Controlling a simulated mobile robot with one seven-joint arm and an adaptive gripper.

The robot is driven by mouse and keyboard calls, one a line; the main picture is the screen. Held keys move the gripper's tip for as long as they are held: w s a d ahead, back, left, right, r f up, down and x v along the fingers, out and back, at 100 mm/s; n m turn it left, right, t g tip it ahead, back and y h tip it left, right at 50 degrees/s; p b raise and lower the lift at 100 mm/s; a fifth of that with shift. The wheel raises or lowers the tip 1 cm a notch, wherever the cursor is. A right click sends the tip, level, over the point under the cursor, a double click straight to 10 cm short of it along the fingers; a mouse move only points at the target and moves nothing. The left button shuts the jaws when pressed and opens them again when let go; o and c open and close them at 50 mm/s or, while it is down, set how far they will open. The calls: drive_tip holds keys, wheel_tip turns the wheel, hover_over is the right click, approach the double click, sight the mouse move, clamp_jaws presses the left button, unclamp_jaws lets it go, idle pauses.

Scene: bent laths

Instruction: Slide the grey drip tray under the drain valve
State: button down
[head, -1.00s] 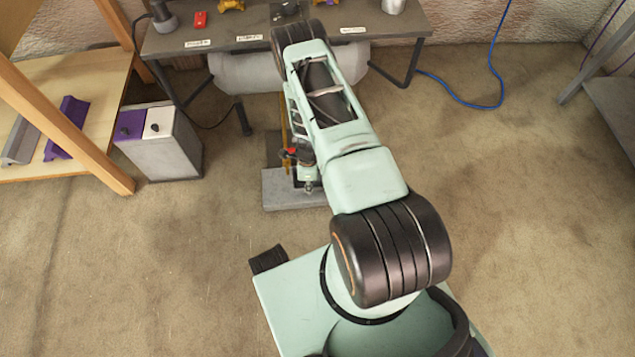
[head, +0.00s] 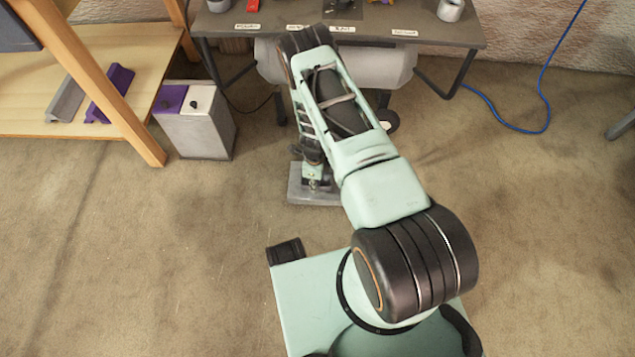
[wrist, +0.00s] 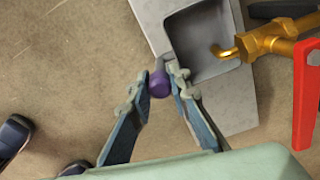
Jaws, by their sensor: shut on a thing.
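The grey drip tray (wrist: 150,12), a flat slab with a square recessed basin, lies on the floor. In the head view the tray (head: 298,197) is partly covered by my arm. My gripper (wrist: 157,79) is shut on a purple knob (wrist: 160,88) at the tray's near left edge. In the head view my gripper (head: 313,179) points down at the tray. The brass drain valve (wrist: 275,42) has a red lever (wrist: 307,100), and its bent spout overlaps the basin's right part in the wrist view. The valve is hidden in the head view.
A grey table (head: 220,22) with a light cylindrical tank (head: 395,65) under it stands behind the tray. A grey box with purple and white top (head: 205,132) and a wooden shelf (head: 30,90) are at left. Open floor lies to the right.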

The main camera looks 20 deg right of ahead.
drive_tip(key=c, duration=1.7)
unclamp_jaws()
wheel_tip(320, 180, up, 12)
